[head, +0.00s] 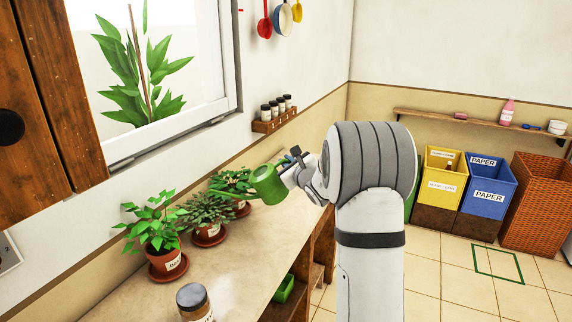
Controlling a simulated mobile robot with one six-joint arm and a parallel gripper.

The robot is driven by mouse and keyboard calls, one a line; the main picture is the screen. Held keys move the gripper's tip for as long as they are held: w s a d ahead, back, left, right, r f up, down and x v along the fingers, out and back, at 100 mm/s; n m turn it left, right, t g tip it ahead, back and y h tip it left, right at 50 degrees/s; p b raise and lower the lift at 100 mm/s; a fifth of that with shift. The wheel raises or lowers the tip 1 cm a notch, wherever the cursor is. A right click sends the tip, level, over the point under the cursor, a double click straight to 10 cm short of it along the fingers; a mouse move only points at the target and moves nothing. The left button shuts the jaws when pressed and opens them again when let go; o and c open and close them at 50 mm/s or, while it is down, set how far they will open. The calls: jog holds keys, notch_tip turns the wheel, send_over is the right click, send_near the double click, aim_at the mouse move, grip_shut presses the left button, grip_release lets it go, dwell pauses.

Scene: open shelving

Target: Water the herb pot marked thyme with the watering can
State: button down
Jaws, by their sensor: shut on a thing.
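A green watering can (267,184) is in my gripper (291,173), which is shut on its right side. The can is off the counter, and its spout points left, across the foliage of the rear herb pot (242,208). I see no water. The middle herb pot (209,231) and the front herb pot (162,258) stand nearer in the same row on saucers. All three are brown with leafy green plants. White labels show on the pots, but I cannot read thyme on any. The front label seems to begin with "b".
The pots stand on a pale counter (240,262) along the wall. A spice rack (275,120) hangs on the wall behind the can. Yellow (440,185) and blue (487,190) bins stand far right.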

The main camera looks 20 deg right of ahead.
jog(key=shift+a+r+n+p, duration=0.15)
jog(key=shift+r+p, duration=0.15)
jog(key=shift+r, duration=0.15)
jog(key=shift+a+r+n+p, duration=0.15)
jog(key=shift+r+p, duration=0.1)
jog(key=shift+r, duration=0.15)
jog(key=shift+a+r+n+b, duration=0.35)
jog(key=shift+r+b, duration=0.15)
jog(key=shift+r, duration=0.2)
jog(key=shift+a+r+n+b, duration=0.35)
jog(key=shift+r+b, duration=0.1)
jog(key=shift+r, duration=0.2)
dwell(1.5)
jog(key=f+b, duration=0.1)
jog(key=b, duration=0.3)
jog(key=shift+w, duration=0.15)
jog(key=shift+a+b, duration=0.1)
jog(key=shift+b, duration=0.75)
jog(key=shift+b, duration=0.55)
jog(key=shift+r+b, duration=0.3)
jog(key=shift+b, duration=0.5)
